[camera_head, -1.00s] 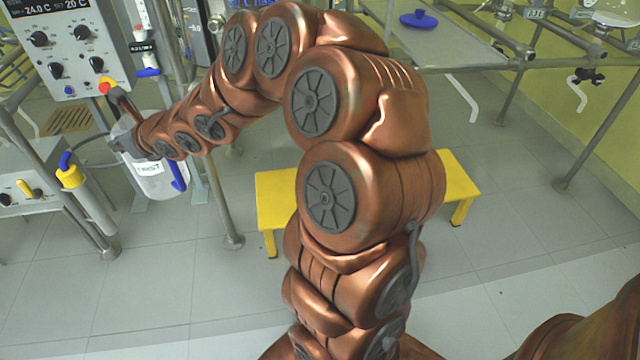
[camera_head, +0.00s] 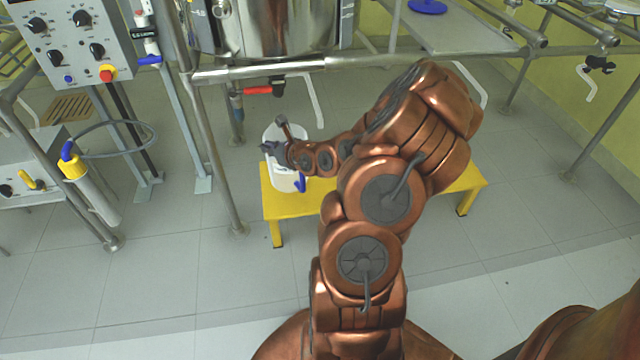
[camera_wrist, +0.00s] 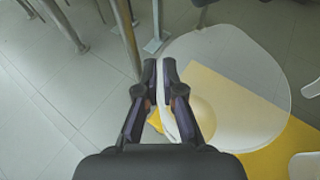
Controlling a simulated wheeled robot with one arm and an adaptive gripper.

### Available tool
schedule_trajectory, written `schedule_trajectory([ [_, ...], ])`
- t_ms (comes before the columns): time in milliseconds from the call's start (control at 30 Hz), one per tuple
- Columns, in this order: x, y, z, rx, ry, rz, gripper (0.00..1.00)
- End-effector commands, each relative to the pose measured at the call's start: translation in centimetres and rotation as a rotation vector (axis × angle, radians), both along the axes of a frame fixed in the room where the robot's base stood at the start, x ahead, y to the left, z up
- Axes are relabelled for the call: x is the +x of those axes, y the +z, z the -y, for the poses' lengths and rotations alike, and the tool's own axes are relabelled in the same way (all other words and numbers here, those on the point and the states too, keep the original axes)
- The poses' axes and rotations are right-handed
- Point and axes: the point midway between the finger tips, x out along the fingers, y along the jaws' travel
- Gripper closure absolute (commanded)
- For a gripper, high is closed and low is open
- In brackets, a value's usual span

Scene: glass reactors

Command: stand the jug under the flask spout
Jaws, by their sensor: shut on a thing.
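The jug (camera_head: 284,178) is a whitish, see-through vessel with a blue handle, upright in the head view at the left end of the yellow stool. I cannot tell whether its base touches the stool. My gripper (camera_head: 276,146) is shut on its upper left wall. In the wrist view the fingers (camera_wrist: 166,80) pinch the wall, and the round jug (camera_wrist: 235,60) spreads to their right. A drain valve with a red handle (camera_head: 264,90), apparently the flask spout, sits under a steel vessel (camera_head: 275,28), behind and above the jug; its outlet is small and unclear.
The yellow stool (camera_head: 385,203) runs behind my arm, with bare top to the jug's right. A steel frame rail (camera_head: 260,72) and post (camera_head: 212,150) stand above and left. An empty ring (camera_head: 118,155) is farther left.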

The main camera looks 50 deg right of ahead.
Motion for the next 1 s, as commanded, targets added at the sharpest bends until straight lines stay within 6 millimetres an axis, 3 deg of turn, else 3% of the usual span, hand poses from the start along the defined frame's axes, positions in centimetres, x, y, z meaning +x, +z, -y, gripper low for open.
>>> schedule_trajectory([
  [100, -3.1, -2.7, 3.7, 0.009, -0.078, -0.003, 1.0],
  [300, -8.3, -6.4, 8.6, 0.01, -0.202, -0.004, 1.0],
  [533, -12.4, -8.7, 11.7, 0.008, -0.301, -0.003, 1.0],
  [733, -13.0, -9.3, 12.5, 0.004, -0.324, -0.003, 1.0],
  [1000, -10.1, -9.6, 13.2, 0.0, -0.324, -0.002, 1.0],
])
